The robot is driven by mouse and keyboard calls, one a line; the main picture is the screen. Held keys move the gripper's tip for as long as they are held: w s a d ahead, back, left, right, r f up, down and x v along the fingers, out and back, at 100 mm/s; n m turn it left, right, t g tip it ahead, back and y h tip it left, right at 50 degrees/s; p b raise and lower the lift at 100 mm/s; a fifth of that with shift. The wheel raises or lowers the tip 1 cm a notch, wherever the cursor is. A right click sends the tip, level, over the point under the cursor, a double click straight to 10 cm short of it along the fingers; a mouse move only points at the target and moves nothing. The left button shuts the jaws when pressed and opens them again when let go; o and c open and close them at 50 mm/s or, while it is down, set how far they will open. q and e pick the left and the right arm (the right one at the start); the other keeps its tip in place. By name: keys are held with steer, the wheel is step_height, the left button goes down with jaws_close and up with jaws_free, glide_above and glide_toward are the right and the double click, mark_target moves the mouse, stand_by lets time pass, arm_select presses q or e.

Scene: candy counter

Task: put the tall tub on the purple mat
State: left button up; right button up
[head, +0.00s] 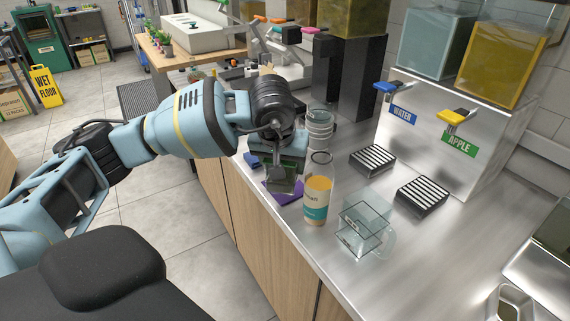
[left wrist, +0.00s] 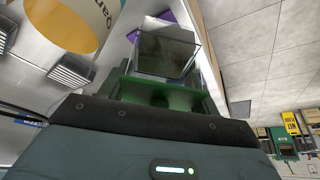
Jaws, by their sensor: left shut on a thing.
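My left gripper (head: 285,160) is above the counter, pointing down, and is shut on a small clear, greyish, square-sided tub (head: 282,180). In the left wrist view the tub (left wrist: 165,52) stands out past the green finger pads. It looks like the tall tub, though the gripper hides part of it. The purple mat (head: 287,197) lies flat at the counter's front edge, just under and beside the tub and partly covered by it. I cannot tell whether the tub touches it. The mat's edge shows behind the tub in the left wrist view (left wrist: 187,20). My right gripper is out of view.
A labelled jar with orange contents (head: 317,200) stands close to the right of the mat. A clear square pitcher (head: 364,228) stands nearer. Two drip trays (head: 372,160) (head: 423,196) sit before the dispensers. The right counter is mostly clear.

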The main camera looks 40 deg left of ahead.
arm_select(q)
steer(key=shift+w+a+f, duration=0.1)
steer(key=shift+w+a, duration=0.2)
steer(key=shift+w, duration=0.3)
steer(key=shift+w+a, duration=0.25)
steer(key=shift+w, duration=0.35)
steer(key=shift+w+a, duration=0.25)
steer(key=shift+w, duration=0.15)
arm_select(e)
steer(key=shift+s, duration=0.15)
arm_select(q)
steer(key=shift+w+a+f, duration=0.15)
steer(key=shift+w+f, duration=0.2)
step_height(320, 180, down, 3)
steer(key=shift+r, duration=0.1)
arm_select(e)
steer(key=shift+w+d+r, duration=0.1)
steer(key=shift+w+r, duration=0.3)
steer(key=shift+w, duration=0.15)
